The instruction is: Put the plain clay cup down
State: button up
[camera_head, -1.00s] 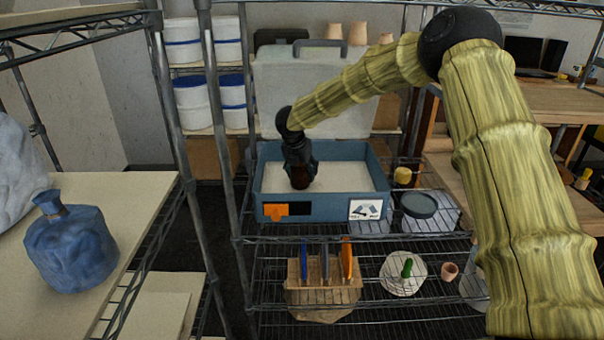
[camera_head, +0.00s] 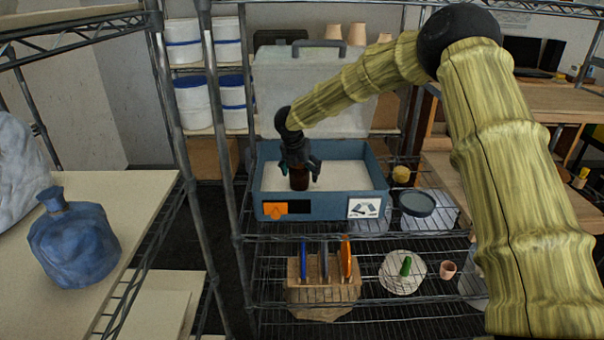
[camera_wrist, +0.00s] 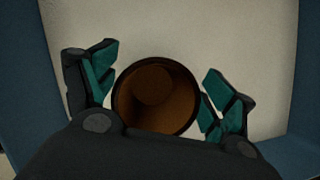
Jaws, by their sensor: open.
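A dark brown cup (camera_head: 299,179) stands upright in the blue box (camera_head: 330,209), on its pale floor. It also shows in the wrist view (camera_wrist: 155,97), where I look down into its round, empty-looking mouth. My gripper (camera_head: 301,168) is open around the cup, with one finger on each side. In the wrist view my gripper (camera_wrist: 155,92) shows a narrow gap at the left finger, while the right finger is very near the rim. A small pinkish clay pot (camera_head: 447,270) stands on the lower shelf at the right.
The blue box sits on a wire rack, with its pale lid (camera_head: 345,100) raised behind. A holder with upright tools (camera_head: 322,288) and a white plate (camera_head: 403,272) are on the shelf below. A blue jug (camera_head: 75,245) stands on the left table. The box floor around the cup is clear.

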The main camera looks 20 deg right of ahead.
jog(key=b+v, duration=0.1)
jog(key=v, duration=1)
jog(key=shift+s, duration=0.1)
jog(key=shift+c, duration=0.4)
dwell(0.6)
